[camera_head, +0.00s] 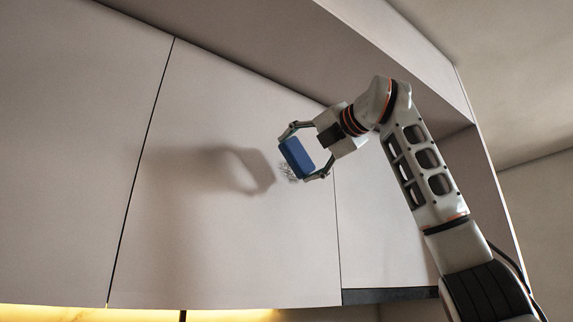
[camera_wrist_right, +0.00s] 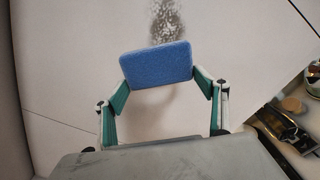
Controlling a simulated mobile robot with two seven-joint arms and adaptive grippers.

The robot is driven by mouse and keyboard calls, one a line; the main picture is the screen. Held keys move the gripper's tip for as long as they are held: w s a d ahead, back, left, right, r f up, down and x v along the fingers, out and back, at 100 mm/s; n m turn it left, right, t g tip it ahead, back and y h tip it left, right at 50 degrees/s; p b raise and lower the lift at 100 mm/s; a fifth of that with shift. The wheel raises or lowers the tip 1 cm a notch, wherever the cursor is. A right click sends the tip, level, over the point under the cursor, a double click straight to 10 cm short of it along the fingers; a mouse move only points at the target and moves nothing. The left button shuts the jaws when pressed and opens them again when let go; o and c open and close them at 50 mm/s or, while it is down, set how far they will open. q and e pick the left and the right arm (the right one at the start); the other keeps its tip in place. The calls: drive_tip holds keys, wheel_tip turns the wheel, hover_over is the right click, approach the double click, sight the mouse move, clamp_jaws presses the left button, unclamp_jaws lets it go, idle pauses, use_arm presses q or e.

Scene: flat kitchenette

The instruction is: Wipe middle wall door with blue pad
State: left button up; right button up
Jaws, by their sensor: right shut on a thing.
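The middle wall door (camera_head: 225,220) is a flat pale panel between two dark vertical seams in the head view. A dark speckled smudge (camera_head: 287,171) is on it near its right side, partly hidden behind the pad. The smudge also shows in the right wrist view (camera_wrist_right: 167,22), just beyond the pad's top edge. My right gripper (camera_head: 306,158) is shut on the blue pad (camera_head: 297,158), in front of the door by the smudge. The pad sits between both fingers in the right wrist view (camera_wrist_right: 157,64). I cannot tell whether it touches the door. My left gripper is out of view.
Another wall door (camera_head: 70,150) is on the left and one (camera_head: 375,225) on the right, partly behind my right arm. An overhanging panel (camera_head: 270,45) runs above. Cluttered items (camera_wrist_right: 290,120) show at the right of the wrist view.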

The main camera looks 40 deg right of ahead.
sight(287, 162)
drive_tip(key=shift+w, duration=0.3)
drive_tip(key=shift+r, duration=0.25)
drive_tip(key=shift+w+p, duration=0.15)
drive_tip(key=shift+p, duration=0.2)
drive_tip(key=w, duration=0.2)
drive_tip(key=w+p, duration=0.1)
drive_tip(key=shift+w+d+f, duration=0.1)
drive_tip(key=shift+d, duration=0.15)
drive_tip(key=shift+w, duration=0.4)
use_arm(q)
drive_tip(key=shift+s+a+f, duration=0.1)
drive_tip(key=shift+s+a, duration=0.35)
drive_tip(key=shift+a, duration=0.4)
use_arm(e)
drive_tip(key=shift+w, duration=0.35)
drive_tip(key=shift+w+d, duration=0.15)
drive_tip(key=shift+w, duration=0.7)
